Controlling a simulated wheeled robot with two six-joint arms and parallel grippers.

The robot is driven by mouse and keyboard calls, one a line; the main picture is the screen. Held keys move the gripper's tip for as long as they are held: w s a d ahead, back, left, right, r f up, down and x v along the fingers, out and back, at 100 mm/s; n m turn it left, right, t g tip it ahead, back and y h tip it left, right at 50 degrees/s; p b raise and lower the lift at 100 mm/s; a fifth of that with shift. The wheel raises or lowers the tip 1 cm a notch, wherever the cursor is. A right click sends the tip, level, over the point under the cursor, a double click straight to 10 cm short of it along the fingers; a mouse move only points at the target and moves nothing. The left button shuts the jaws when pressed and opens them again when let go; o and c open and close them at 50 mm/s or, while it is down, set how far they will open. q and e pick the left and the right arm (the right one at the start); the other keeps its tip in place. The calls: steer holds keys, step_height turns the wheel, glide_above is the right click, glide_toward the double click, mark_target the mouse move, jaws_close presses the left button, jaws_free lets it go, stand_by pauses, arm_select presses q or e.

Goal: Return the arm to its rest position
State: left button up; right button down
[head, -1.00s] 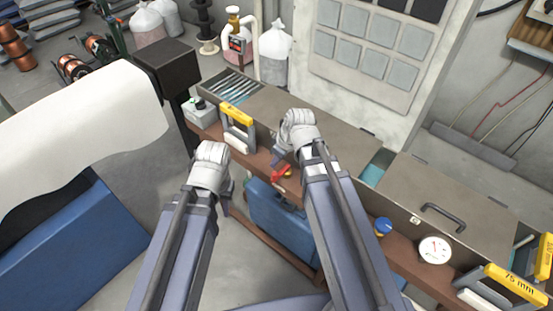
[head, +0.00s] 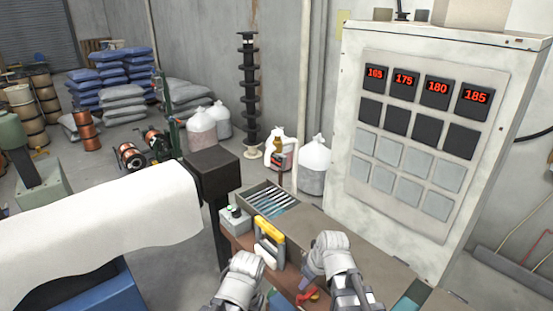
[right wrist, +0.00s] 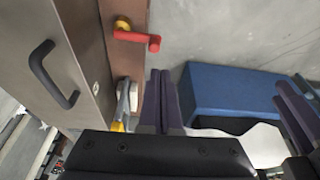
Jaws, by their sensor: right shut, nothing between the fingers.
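My right gripper (head: 308,284) hangs below its white wrist at the bottom of the head view, over the bench edge. In the right wrist view its two purple-grey fingers (right wrist: 160,78) are together, with nothing between them. My left arm's white wrist is beside it in the head view, and its gripper is hidden there. What appears to be my left gripper (right wrist: 292,108) shows at the right edge of the right wrist view, partly cut off. I cannot tell whether it is open.
A red lever (right wrist: 138,38) is on the brown bench front close to my right gripper. A white cabinet (head: 349,100) rises behind. A white-draped roll (head: 95,220) is at left.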

steer(key=s+a+f+m+g+h+b, duration=0.2)
steer(key=s+a+f+m+h+b, duration=0.1)
steer(key=s, duration=0.7)
step_height(320, 180, down, 4)
steer(key=shift+s+a+r+m+g+h+b, duration=0.15)
steer(key=shift+s+a+m+g+h+b, duration=0.35)
steer(key=shift+a+b, duration=0.6)
steer(key=shift+w+a, duration=0.1)
stand_by(5.6)
